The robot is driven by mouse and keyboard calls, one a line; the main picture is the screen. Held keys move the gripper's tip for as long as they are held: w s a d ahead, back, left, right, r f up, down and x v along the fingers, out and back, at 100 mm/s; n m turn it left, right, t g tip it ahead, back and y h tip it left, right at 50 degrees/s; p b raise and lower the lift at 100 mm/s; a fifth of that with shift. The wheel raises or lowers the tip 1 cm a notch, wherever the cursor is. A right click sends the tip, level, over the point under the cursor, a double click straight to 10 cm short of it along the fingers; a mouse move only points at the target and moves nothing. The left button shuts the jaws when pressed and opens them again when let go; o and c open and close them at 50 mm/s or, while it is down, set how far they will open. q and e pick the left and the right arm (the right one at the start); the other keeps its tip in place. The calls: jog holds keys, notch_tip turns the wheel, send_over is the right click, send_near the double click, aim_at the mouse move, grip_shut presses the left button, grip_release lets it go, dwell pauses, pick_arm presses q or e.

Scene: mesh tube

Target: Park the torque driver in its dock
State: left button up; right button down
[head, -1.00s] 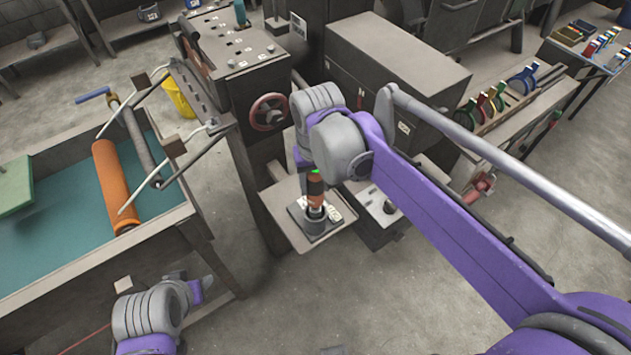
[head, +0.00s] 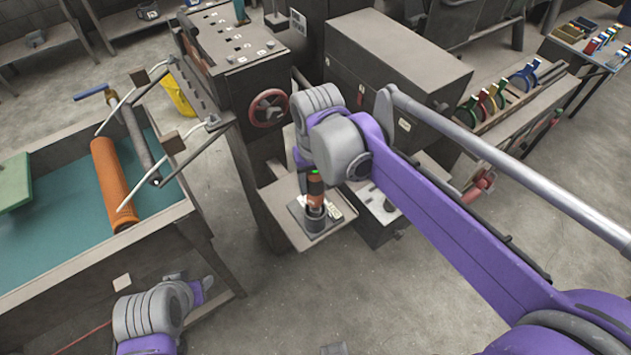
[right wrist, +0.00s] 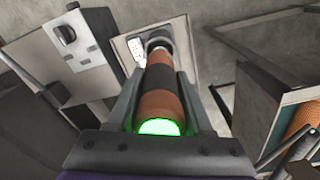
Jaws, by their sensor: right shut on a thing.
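The torque driver (head: 315,187) is orange with a black band and a lit green ring at its top. My right gripper (head: 306,165) is shut on it and holds it upright; in the right wrist view the driver (right wrist: 160,80) lies between the two fingers. The dock (head: 314,217) is a grey cup on a plate on a small shelf. The driver's lower end is at the cup's mouth and seems partly inside; how deep is hidden. In the right wrist view the cup (right wrist: 157,45) shows around the driver's far end. My left gripper (head: 204,287) is low at left, its jaws unclear.
The shelf (head: 283,208) juts from a dark machine with a red handwheel (head: 268,108). A grey box with a knob (head: 389,206) stands right of the dock. A bench with an orange roller (head: 112,185) is at left.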

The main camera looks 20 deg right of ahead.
aim_at(316, 173)
pick_arm(q)
jog(key=shift+s+f+b, duration=0.25)
jog(key=shift+f+b, duration=0.3)
jog(key=shift+f, duration=0.2)
jog(key=shift+s+f+b, duration=0.2)
jog(key=shift+f+b, duration=0.4)
jog(key=shift+f, duration=0.15)
jog(key=shift+s+f+b, duration=0.25)
jog(key=shift+f+b, duration=0.3)
jog(key=shift+f, duration=0.2)
pick_arm(e)
jog(key=shift+f, duration=3)
jog(key=shift+c, duration=1.1)
grip_release()
pick_arm(q)
jog(key=shift+w+r+p, duration=0.15)
jog(key=shift+r+p, duration=0.25)
jog(key=shift+r, duration=0.15)
pick_arm(e)
jog(key=r, duration=1.1)
jog(key=shift+s, duration=0.25)
jog(key=shift+f, duration=0.1)
